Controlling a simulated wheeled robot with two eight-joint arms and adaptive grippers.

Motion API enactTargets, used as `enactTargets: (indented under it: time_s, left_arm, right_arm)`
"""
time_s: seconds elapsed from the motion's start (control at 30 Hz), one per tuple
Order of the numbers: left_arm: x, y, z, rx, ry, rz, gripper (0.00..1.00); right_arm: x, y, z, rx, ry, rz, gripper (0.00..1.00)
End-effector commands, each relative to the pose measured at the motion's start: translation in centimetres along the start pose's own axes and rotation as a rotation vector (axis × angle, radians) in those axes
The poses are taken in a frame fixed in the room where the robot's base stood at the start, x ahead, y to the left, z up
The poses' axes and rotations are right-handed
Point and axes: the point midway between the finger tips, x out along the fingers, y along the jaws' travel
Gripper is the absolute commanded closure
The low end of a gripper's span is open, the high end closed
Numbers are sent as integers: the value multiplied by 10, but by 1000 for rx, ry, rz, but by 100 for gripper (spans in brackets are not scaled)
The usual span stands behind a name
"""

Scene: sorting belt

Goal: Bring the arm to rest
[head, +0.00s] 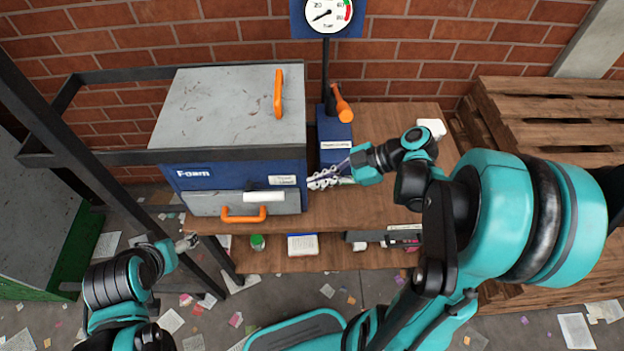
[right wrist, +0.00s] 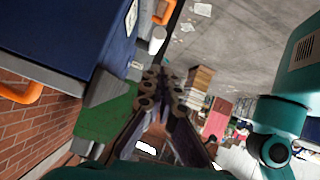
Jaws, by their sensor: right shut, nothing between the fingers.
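My right arm reaches in from the right in the head view, and its gripper (head: 323,180) is shut and empty. It is just right of the blue foam box (head: 187,180), above the wooden bench; I cannot tell whether it touches the box. In the right wrist view the two fingers of the right gripper (right wrist: 162,80) run close together with nothing between them. My left gripper (head: 188,243) is at the lower left, small, beside the dark metal frame; whether its fingers are open is too small to tell.
The foam box has a grey lid and orange handles (head: 243,215). A blue stand (head: 334,140) with an orange lever (head: 342,103) and a gauge (head: 327,14) rises behind. Wooden pallets (head: 545,115) stand farther right. Papers litter the floor.

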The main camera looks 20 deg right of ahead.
Motion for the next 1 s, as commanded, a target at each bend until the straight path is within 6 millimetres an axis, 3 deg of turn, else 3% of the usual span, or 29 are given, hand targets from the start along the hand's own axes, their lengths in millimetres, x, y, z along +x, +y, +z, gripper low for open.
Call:
enactTargets:
  time_s: [0.53, 0.77, 1.0]
  left_arm:
    - [1, 0, 1, 0, 0, 0, 25]
    - [10, 0, 7, 0, 0, 0, 25]
    - [19, 0, 14, 0, 0, 0, 25]
  right_arm:
    - [5, -3, -1, 56, -35, -3, 100]
    - [23, -29, 3, 467, -320, 94, 100]
    - [12, -53, 13, 856, -527, 473, 100]
